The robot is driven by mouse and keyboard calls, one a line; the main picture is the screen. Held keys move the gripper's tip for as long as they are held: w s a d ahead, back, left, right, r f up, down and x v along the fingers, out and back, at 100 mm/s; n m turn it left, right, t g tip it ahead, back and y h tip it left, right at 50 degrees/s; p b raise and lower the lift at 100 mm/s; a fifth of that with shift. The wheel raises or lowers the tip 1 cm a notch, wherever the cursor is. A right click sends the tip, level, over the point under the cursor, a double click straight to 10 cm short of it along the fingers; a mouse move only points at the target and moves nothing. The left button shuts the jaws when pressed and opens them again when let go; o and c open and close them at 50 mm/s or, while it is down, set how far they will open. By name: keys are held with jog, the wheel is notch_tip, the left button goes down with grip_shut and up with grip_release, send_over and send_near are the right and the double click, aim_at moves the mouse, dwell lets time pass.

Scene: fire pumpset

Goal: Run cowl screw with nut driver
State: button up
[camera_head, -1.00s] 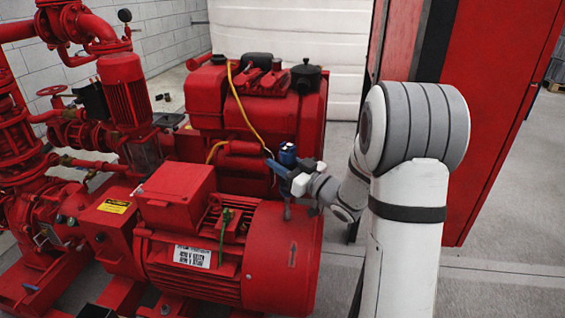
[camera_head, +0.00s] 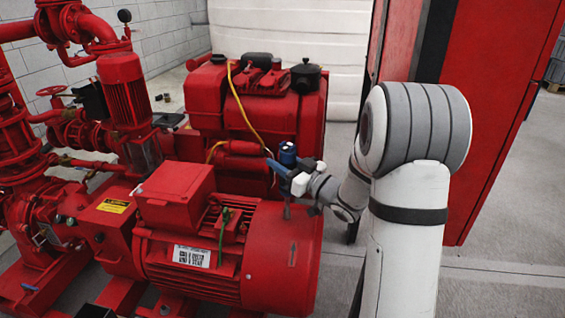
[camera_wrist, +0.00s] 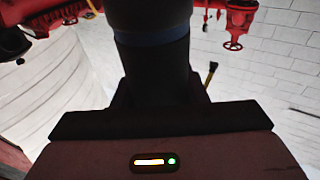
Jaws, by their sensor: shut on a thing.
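In the head view my gripper (camera_head: 284,172) is above the motor's right end, shut on the nut driver (camera_head: 288,154). The driver is upright, with a dark blue-banded handle above the jaws and a thin dark shaft pointing down. The shaft's tip is close to the top of the red motor cowl (camera_head: 285,262); I cannot tell whether it touches. The cowl screw is too small or hidden to make out. In the wrist view a dark cylinder with a blue band, apparently the driver (camera_wrist: 152,60), fills the upper middle and hides the work spot.
The red engine (camera_head: 255,105) with a yellow hose stands close behind my gripper. A red cabinet (camera_head: 500,110) stands at right. Open floor lies at lower right.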

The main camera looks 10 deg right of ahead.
dwell(0.6)
jog(key=shift+r+p, duration=2)
jog(key=shift+r, duration=1.05)
jog(key=shift+f, duration=0.1)
